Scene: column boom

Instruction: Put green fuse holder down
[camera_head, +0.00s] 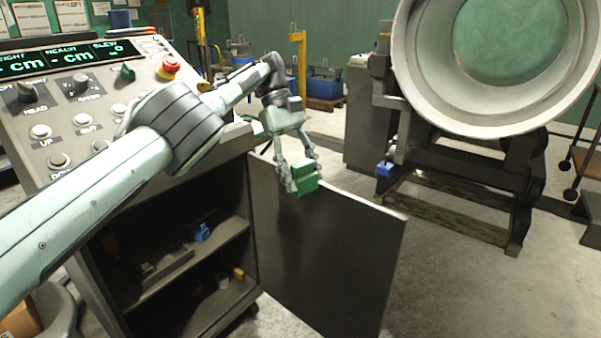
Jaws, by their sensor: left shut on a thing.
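The green fuse holder (306,180) is a small green block in the head view, near the middle. My left gripper (299,172) is shut on it and points downward. The gripper and the fuse holder show in front of the top of the open cabinet door (325,250). I cannot tell how far they are from the door. My right gripper is not in view.
A control console (95,110) with knobs, a red button (168,66) and a display stands at left. Its open cabinet has shelves (190,262) holding a blue item (200,232) and other small things. A large round machine (490,120) stands at right. Concrete floor (440,270) is clear right of the door.

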